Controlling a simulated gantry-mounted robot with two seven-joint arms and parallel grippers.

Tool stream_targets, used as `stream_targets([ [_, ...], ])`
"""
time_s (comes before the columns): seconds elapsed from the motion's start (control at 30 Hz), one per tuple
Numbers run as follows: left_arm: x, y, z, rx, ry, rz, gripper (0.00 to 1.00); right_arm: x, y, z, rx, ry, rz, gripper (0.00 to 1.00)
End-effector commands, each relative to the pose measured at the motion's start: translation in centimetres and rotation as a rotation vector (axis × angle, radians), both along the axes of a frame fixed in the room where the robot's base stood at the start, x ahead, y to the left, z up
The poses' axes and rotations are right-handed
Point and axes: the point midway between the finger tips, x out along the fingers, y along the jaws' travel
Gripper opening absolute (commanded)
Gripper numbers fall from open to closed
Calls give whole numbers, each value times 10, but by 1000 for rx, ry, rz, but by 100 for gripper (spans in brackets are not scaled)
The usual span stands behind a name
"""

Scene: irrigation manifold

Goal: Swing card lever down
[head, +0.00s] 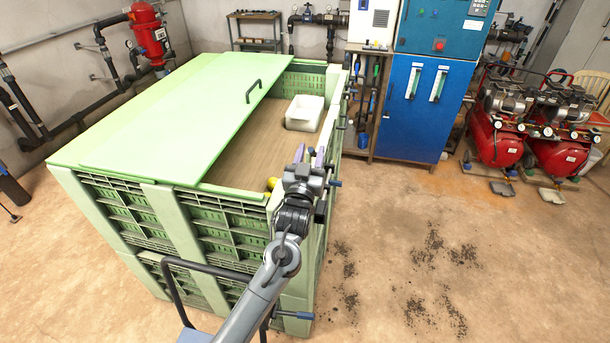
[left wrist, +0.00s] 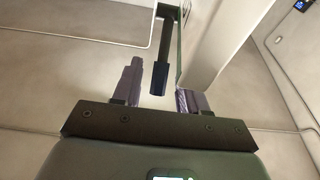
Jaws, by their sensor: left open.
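My left gripper (head: 309,156) is open beside the right wall of a green slatted crate, its purple fingers pointing away from the head camera. In the left wrist view, a dark lever with a blue grip (left wrist: 160,78) lies between the spread fingers of the gripper (left wrist: 158,88). The fingers appear apart from it. A green edge (left wrist: 184,68) runs beside the lever. In the head view, a blue-ended handle (head: 335,183) sticks out just right of the gripper. I cannot tell whether it is the same lever, and no card shows. My right gripper is not in view.
The green crate (head: 150,225) has a partly open lid (head: 180,110) and a white tub (head: 304,113) inside. A blue cabinet (head: 412,125) and red compressors (head: 495,140) stand at the back right. The floor right of the crate is clear apart from dark debris.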

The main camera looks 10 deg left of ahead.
Motion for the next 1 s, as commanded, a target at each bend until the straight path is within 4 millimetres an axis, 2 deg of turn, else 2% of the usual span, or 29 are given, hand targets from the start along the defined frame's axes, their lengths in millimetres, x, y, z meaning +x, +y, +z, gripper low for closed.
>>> stream_targets([
  [0.53,-78,7,-21,0,1,-1,42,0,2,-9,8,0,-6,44],
  [0.7,-90,9,-23,0,0,0,42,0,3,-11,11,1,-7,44],
  [1.0,-93,9,-23,1,0,0,42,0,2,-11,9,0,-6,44],
])
